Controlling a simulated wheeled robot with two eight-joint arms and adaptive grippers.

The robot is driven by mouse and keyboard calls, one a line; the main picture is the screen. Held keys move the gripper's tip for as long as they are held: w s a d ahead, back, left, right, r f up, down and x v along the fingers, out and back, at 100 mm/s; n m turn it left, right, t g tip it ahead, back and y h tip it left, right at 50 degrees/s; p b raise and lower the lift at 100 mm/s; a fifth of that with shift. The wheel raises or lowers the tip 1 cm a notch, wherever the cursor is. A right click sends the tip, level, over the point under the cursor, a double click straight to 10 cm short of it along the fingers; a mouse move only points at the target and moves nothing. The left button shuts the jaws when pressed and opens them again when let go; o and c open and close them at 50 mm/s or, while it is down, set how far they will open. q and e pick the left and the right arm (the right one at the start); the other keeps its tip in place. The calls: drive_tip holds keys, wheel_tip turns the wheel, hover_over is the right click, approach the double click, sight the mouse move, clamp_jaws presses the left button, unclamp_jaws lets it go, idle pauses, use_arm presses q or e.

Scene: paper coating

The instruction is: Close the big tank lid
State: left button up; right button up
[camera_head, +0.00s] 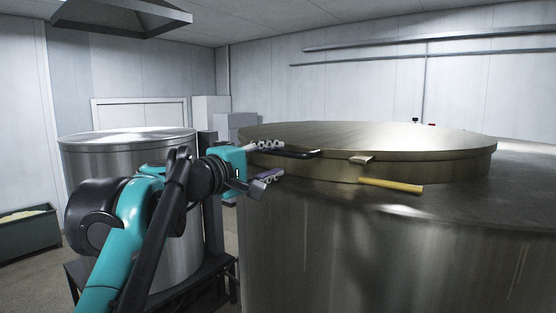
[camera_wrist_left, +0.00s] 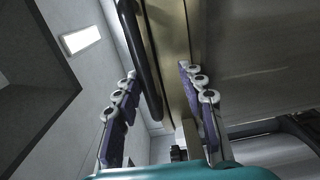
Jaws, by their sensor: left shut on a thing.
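The big tank lid (camera_head: 390,137) is a broad, round metal disc lying about level on top of the big steel tank (camera_head: 330,235). A black bar handle (camera_head: 290,153) is on its near left rim; it also shows in the left wrist view (camera_wrist_left: 143,55). My left gripper (camera_head: 280,160) is at the lid's left edge, one finger above and one below. In the left wrist view, its fingers (camera_wrist_left: 158,72) stand apart on either side of the handle and rim, shut on the lid at its handle side. The exact contact is hard to see. My right gripper is not in view.
A yellow bar (camera_head: 390,185) is at the tank top in front of the lid, below a small metal tab (camera_head: 362,160). A smaller steel tank (camera_head: 130,145) stands behind my left arm. A green bin (camera_head: 28,235) is at the far left.

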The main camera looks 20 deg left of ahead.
use_arm(q)
drive_tip(key=v, duration=1.1)
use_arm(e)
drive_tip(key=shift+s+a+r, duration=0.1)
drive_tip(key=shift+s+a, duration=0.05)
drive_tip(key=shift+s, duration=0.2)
